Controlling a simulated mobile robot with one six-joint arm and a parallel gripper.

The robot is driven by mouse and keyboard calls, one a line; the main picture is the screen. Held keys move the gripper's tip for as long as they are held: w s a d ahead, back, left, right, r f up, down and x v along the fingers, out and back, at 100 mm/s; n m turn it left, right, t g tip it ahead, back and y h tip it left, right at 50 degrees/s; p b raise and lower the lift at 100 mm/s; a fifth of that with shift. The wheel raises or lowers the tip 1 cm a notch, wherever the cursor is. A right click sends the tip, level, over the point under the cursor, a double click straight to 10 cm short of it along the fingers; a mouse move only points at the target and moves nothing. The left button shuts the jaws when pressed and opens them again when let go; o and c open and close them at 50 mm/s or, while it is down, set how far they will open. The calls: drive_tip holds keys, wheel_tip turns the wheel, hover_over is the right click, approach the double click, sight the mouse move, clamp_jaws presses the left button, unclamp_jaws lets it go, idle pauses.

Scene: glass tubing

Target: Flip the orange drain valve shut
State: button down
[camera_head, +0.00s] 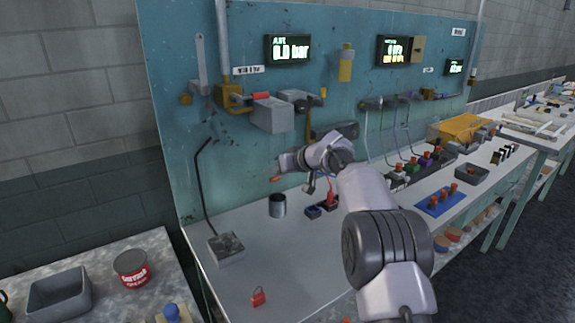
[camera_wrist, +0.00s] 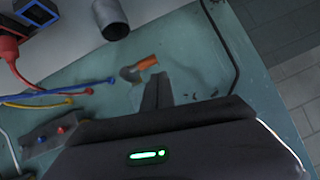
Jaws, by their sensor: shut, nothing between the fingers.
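The orange drain valve handle (camera_wrist: 148,62) shows in the wrist view just beyond my fingertips, joined to a small grey-brown valve body (camera_wrist: 130,74) on the teal panel. In the camera_head view its orange end (camera_head: 275,179) peeks out below and left of my gripper (camera_head: 282,163); the rest is hidden behind the gripper. My gripper also shows in the wrist view (camera_wrist: 158,84), with its dark fingers together and empty. The fingertips point towards the handle; I cannot tell whether they touch it.
A grey metal cup (camera_head: 278,206) stands on the bench below the valve. A grey box (camera_head: 272,113) with pipework sticks out of the panel above. A grey block with a bent black rod (camera_head: 226,247) stands at left. A red padlock (camera_head: 258,297) lies near the front edge.

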drive_tip(key=a+r+v, duration=0.1)
drive_tip(key=v, duration=1.1)
drive_tip(key=shift+r+p, duration=0.15)
drive_tip(key=shift+p, duration=0.15)
